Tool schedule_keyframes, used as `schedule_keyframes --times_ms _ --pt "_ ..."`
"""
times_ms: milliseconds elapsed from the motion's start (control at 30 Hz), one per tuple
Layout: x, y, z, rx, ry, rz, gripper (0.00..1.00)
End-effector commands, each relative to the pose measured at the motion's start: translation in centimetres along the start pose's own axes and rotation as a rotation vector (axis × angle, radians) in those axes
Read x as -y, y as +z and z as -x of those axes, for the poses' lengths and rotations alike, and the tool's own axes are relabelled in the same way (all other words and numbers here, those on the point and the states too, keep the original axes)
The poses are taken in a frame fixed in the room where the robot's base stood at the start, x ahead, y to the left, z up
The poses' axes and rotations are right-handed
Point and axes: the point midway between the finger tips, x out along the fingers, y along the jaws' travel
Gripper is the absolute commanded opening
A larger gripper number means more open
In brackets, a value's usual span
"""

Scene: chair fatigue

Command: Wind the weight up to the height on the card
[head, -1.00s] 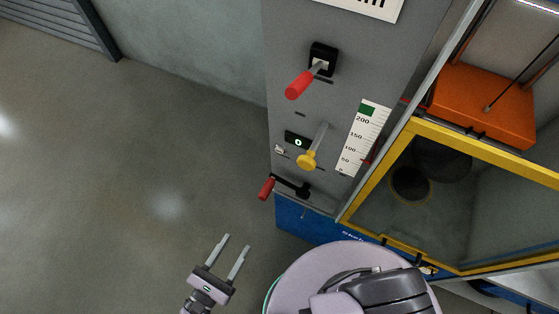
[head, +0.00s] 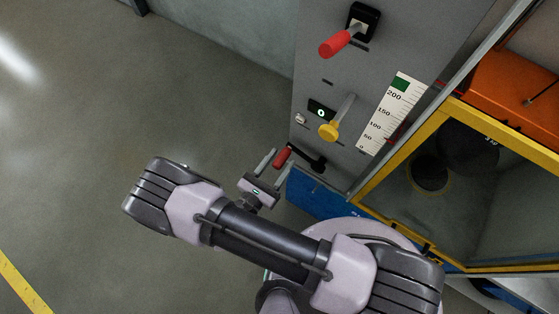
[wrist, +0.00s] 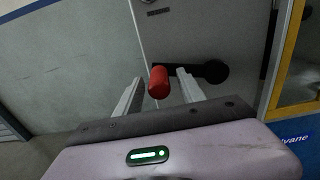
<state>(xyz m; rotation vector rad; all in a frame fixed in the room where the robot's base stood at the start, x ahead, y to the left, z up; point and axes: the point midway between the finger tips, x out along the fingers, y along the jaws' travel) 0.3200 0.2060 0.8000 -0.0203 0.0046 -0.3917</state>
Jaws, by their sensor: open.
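A crank with a red grip (head: 283,157) and a black arm (head: 308,160) sits low on the grey panel. In the wrist view the red grip (wrist: 159,82) stands between the two fingers of my gripper (wrist: 160,90), with a gap visible on each side. My gripper (head: 270,165) is open around the grip. A white height scale (head: 391,112) marked up to 200 has a green patch near its top and a red pointer near its low end. The card is not clearly seen.
A larger red-handled lever (head: 335,43) and a yellow knob lever (head: 329,130) stick out of the panel above the crank. The yellow-framed guard (head: 400,165) is at the right. Open floor lies left.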

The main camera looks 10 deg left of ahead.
Motion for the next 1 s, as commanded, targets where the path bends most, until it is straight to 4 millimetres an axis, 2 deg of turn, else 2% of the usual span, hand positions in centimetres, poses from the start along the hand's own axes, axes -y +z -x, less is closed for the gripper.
schedule_keyframes --times_ms 200,433,1000 --pt "0.0 0.03 -0.04 0.0 0.0 0.0 0.46" --pt "-0.01 0.03 -0.02 0.0 -0.001 0.0 0.01" --pt "0.0 0.02 -0.01 0.0 -0.001 0.0 0.0"
